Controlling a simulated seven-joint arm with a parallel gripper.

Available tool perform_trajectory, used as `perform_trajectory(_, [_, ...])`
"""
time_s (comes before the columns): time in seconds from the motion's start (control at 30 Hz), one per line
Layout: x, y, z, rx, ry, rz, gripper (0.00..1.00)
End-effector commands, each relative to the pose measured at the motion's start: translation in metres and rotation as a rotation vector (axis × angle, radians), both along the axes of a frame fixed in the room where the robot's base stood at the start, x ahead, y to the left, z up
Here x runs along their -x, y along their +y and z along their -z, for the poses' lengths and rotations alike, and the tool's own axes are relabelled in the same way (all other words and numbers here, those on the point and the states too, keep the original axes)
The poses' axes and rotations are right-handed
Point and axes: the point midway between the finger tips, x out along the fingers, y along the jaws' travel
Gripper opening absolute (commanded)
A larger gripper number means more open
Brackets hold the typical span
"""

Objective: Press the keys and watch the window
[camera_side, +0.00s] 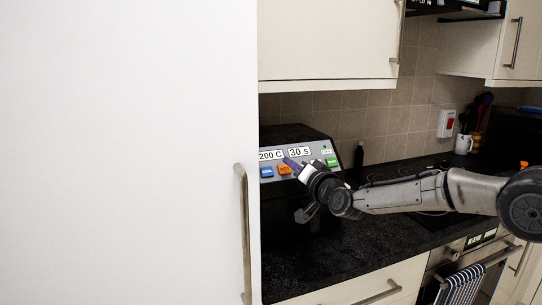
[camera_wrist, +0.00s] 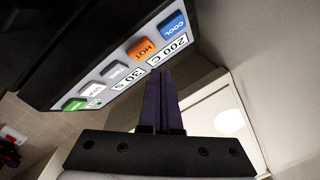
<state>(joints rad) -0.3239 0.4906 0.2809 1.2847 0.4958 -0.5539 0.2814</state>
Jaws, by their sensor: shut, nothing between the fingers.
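A black machine (camera_side: 300,135) stands on the dark worktop with a sloping grey key panel. Its display windows read "200 C" (camera_side: 271,155) and "30 S" (camera_side: 299,152). In the wrist view the keys run from blue COOL (camera_wrist: 173,25) through orange HOT (camera_wrist: 142,48) and two grey keys (camera_wrist: 114,67) to green (camera_wrist: 74,104). My gripper (camera_side: 287,160) is shut and empty, its purple fingers at the panel beside the orange key. It also shows in the wrist view (camera_wrist: 161,76), by the "200 C" window. Whether it touches the panel I cannot tell. My gripper hides the grey keys in the side view.
A tall white door (camera_side: 130,150) with a long handle stands close at the left. A wall cupboard (camera_side: 328,40) hangs above the machine. A dark bottle (camera_side: 359,155) and a mug of utensils (camera_side: 463,144) stand further along the worktop.

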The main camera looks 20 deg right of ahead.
Motion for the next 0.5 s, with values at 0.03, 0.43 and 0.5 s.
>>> perform_trajectory(0.03, [0.004, 0.0, -0.004, 0.0, -0.001, -0.001, 0.0])
perform_trajectory(0.43, [0.027, 0.0, -0.027, 0.0, -0.001, 0.001, 0.0])
perform_trajectory(0.5, [0.029, 0.0, -0.029, 0.0, 0.0, 0.0, 0.0])
